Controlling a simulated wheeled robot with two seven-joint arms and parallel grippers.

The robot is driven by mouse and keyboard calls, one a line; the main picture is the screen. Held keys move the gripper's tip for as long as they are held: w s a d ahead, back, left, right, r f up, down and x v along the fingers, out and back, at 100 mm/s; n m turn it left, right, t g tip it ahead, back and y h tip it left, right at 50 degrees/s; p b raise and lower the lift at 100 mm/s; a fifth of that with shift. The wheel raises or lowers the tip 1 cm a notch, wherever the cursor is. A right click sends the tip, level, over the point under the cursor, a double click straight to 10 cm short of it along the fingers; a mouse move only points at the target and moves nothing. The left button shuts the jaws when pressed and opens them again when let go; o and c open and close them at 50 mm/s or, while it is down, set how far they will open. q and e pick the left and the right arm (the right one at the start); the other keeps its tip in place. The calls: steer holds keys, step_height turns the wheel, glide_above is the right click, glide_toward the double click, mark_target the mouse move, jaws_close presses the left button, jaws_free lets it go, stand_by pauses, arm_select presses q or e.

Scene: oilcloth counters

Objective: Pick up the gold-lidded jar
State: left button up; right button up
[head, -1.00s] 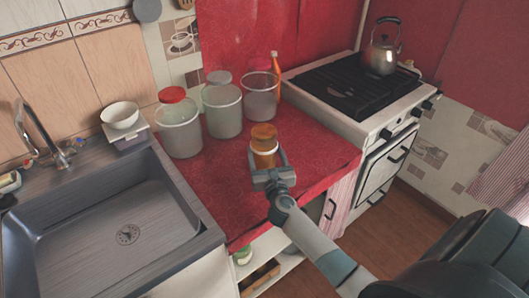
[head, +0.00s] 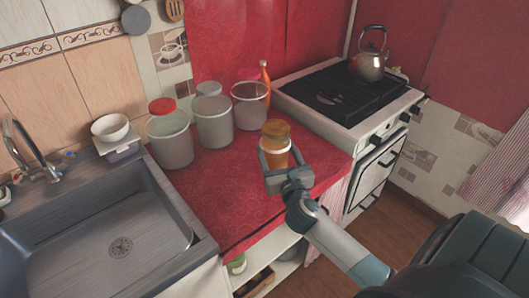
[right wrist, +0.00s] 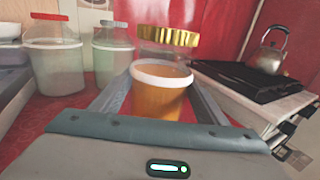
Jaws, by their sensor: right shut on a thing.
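The gold-lidded jar (head: 275,133) has an amber-orange body with a white band. It is over the right part of the red counter in the head view. My right gripper (head: 280,158) is shut on it, one finger at each side. In the right wrist view the jar (right wrist: 160,98) is upright between the fingers, its gold lid (right wrist: 168,37) at the top. I cannot tell whether its base touches the counter. My left gripper is out of view.
Several pale, see-through containers (head: 213,122) stand behind the jar on the red counter (head: 215,185). An orange bottle (head: 265,75) is beside them. The stove (head: 350,95) with a kettle (head: 369,62) is at right, the sink (head: 105,240) at left. The counter's front is bare.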

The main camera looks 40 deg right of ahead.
mark_target(286, 143)
steer(key=shift+s+d+r, duration=0.3)
steer(key=shift+s+r, duration=0.35)
steer(key=shift+s, duration=0.3)
steer(key=shift+s+d+r, duration=0.3)
steer(key=shift+s+r, duration=0.3)
steer(key=shift+s, duration=0.3)
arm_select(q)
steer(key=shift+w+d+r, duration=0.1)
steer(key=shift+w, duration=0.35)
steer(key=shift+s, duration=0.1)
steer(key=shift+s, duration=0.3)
arm_select(e)
steer(key=shift+r, duration=0.1)
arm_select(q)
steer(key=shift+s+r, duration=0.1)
arm_select(e)
steer(key=shift+r, duration=0.1)
